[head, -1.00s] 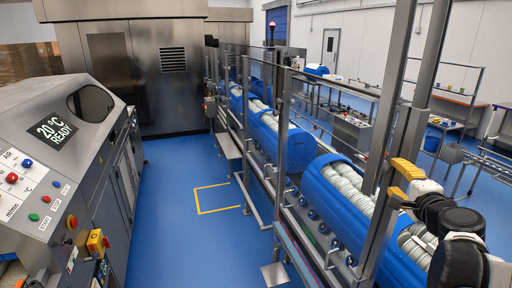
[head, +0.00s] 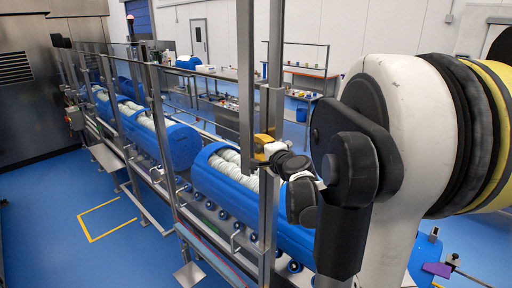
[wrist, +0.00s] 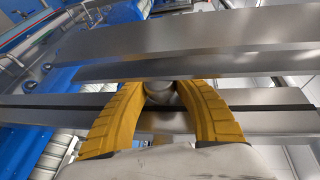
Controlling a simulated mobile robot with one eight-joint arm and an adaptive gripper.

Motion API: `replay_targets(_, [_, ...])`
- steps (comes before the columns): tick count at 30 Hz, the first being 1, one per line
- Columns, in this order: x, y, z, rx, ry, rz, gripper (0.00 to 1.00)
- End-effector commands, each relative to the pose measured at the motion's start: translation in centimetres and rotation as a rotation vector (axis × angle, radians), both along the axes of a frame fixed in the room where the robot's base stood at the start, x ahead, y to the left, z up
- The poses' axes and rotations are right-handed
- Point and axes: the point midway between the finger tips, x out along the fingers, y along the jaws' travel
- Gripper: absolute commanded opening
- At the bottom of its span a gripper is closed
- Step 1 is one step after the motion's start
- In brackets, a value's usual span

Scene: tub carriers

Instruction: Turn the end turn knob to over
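My gripper (head: 262,145) has yellow fingers and is at an upright steel post (head: 270,90) beside the line of blue tubs. In the wrist view my gripper (wrist: 161,88) has its fingers closed in on both sides of a small grey round piece (wrist: 160,94), with no clear gap. This piece sits at a steel bar, and the bar hides the far side of the fingertips. It may be the end turn knob, but no marking or pointer shows, so its setting cannot be told. In the head view the gripper hides it.
Blue tubs (head: 172,142) with white rolled contents stand along the conveyor behind steel posts and clear panels. A wide steel bar (wrist: 200,50) crosses close in front of my fingers. Blue floor (head: 50,190) is free at the left. A purple item (head: 437,269) is at the lower right.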

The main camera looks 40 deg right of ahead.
Motion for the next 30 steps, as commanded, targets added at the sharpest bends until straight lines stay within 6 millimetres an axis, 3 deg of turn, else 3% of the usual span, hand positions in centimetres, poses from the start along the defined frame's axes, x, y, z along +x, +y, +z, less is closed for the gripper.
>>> replay_targets(22, [0.06,-0.09,0.05,-0.009,0.097,-0.001,0.03])
replay_targets(23, [0.07,-0.09,0.06,-0.009,0.097,-0.001,0.42])
replay_targets(24, [0.06,-0.09,0.05,-0.009,0.097,-0.001,0.55])
replay_targets(30, [0.04,-0.05,0.03,-0.009,0.097,-0.001,0.56])
